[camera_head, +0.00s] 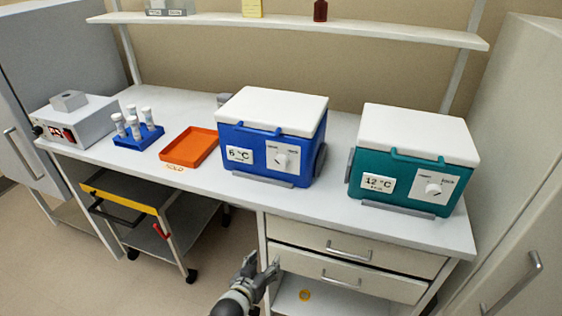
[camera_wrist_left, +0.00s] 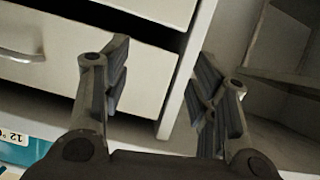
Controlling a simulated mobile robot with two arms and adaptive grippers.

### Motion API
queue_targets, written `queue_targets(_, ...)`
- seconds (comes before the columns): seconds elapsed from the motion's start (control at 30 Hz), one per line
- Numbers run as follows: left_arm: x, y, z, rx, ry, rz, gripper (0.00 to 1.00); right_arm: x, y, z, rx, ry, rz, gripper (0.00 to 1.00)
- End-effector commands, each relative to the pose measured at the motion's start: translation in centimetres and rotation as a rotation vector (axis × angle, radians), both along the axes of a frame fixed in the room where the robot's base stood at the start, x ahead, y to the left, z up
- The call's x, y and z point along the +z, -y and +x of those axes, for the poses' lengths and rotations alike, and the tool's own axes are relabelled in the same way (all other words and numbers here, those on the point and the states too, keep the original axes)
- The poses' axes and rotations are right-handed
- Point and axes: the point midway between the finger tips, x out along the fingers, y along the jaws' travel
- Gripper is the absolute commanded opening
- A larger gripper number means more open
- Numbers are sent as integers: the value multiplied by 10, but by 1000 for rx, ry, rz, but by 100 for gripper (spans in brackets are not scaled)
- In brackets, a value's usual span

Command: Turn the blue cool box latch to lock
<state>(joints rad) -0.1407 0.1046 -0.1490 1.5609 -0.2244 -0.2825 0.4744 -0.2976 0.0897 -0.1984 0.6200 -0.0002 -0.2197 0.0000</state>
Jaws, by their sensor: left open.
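The blue cool box (camera_head: 255,180) stands on the bench in the head view, with a white lid (camera_head: 275,110) closed on top. Its latch knob (camera_head: 281,160) is a small white dial on a white plate at the right of its front face; which mark it points at is too small to tell. My left gripper (camera_head: 264,262) is open and empty, low in front of the bench and below the blue box, apart from the latch. Its two fingers (camera_wrist_left: 155,85) show spread in the left wrist view. My right gripper is not in view.
A teal cool box (camera_head: 395,195) with a similar dial stands to the right. An orange tray (camera_head: 190,147), a blue tube rack (camera_head: 138,138) and a grey device (camera_head: 75,122) are to the left. Drawers (camera_head: 350,252) are under the bench; a cart (camera_head: 150,225) stands left of them.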

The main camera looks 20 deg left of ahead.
Motion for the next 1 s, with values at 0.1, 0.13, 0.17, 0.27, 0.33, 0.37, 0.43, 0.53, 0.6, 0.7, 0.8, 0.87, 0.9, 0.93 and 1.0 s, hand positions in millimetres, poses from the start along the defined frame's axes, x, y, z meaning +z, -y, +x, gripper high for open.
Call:
queue_targets(0.1, 114, 1, 32, 21, 194, -60, 54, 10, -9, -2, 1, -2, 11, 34)
queue_targets(0.13, 136, 1, 35, 25, 233, -73, 54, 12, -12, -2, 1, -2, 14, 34)
queue_targets(0.17, 156, 1, 38, 29, 268, -84, 54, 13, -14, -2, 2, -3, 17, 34)
queue_targets(0.27, 208, 1, 42, 35, 358, -117, 54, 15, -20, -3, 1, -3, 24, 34)
queue_targets(0.33, 231, 0, 42, 37, 397, -130, 54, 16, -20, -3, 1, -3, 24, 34)
queue_targets(0.37, 237, 0, 42, 37, 408, -134, 54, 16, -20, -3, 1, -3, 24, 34)
queue_targets(0.43, 246, 0, 43, 39, 424, -141, 54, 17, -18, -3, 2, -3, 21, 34)
queue_targets(0.53, 249, 1, 51, 39, 429, -143, 54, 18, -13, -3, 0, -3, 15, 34)
queue_targets(0.6, 249, 1, 60, 38, 429, -142, 54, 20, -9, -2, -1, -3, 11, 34)
queue_targets(0.7, 249, 2, 77, 38, 429, -142, 54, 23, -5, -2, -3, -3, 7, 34)
queue_targets(0.8, 249, 3, 96, 38, 428, -142, 54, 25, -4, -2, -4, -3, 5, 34)
queue_targets(0.87, 249, 3, 106, 38, 428, -142, 54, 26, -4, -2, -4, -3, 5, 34)
queue_targets(0.9, 248, 4, 112, 38, 427, -142, 54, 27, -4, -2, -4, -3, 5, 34)
queue_targets(0.93, 249, 4, 117, 38, 428, -142, 54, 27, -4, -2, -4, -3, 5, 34)
queue_targets(1.0, 248, 4, 127, 39, 427, -141, 54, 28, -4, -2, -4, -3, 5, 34)
